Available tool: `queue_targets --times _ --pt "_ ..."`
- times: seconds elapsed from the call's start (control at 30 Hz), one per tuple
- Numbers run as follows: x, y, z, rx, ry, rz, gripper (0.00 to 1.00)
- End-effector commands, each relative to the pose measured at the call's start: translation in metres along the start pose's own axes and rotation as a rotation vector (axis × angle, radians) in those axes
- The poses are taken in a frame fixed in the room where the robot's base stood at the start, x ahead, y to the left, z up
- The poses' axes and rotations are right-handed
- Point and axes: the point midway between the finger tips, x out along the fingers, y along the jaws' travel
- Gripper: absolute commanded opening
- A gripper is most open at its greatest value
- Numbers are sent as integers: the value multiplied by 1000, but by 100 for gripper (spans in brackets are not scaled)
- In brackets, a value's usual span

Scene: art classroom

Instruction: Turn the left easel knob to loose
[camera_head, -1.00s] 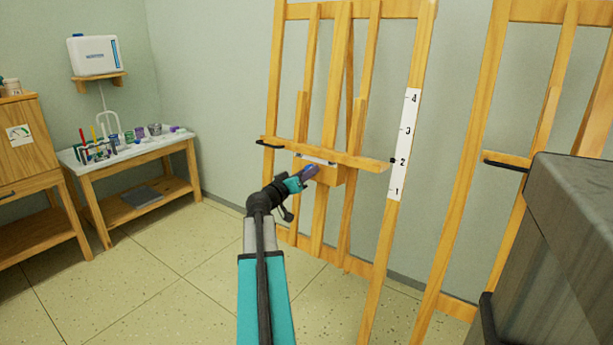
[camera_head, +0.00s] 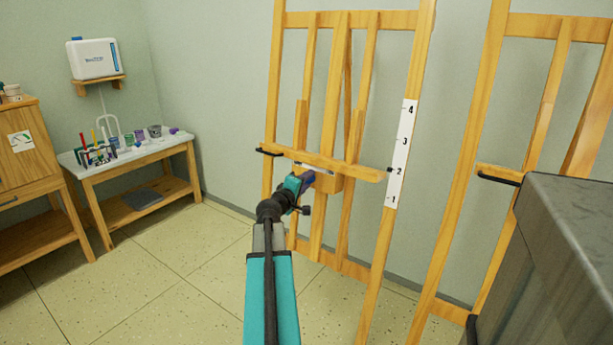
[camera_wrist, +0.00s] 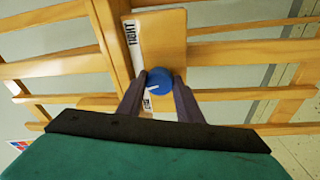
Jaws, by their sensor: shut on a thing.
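The left easel (camera_head: 276,60) is wooden, with a tray bar (camera_head: 340,168) across its front and a wooden block (camera_head: 330,184) under the bar. In the wrist view a round blue knob (camera_wrist: 160,76) with a white pointer line sits on that block. My gripper (camera_head: 308,179) reaches the block from the front. In the wrist view its two dark fingers (camera_wrist: 160,84) are shut on the knob, one on each side. A TIGHT label (camera_wrist: 132,45) shows beyond the knob. A second white label (camera_wrist: 147,102) is mostly hidden by the left finger; the pointer slants towards it.
A second easel (camera_head: 456,130) stands at the right, behind a dark grey box-like piece (camera_head: 570,240). A table with art supplies (camera_head: 125,154) and a wooden cabinet (camera_head: 22,150) stand at the left. The floor between is clear. A numbered scale (camera_head: 399,150) runs up the left easel's right post.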

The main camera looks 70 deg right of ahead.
Motion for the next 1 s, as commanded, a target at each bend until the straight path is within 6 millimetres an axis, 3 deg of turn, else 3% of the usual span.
queue_targets --times 1.0 --pt "1 9 -1 -653 41 -114 10"
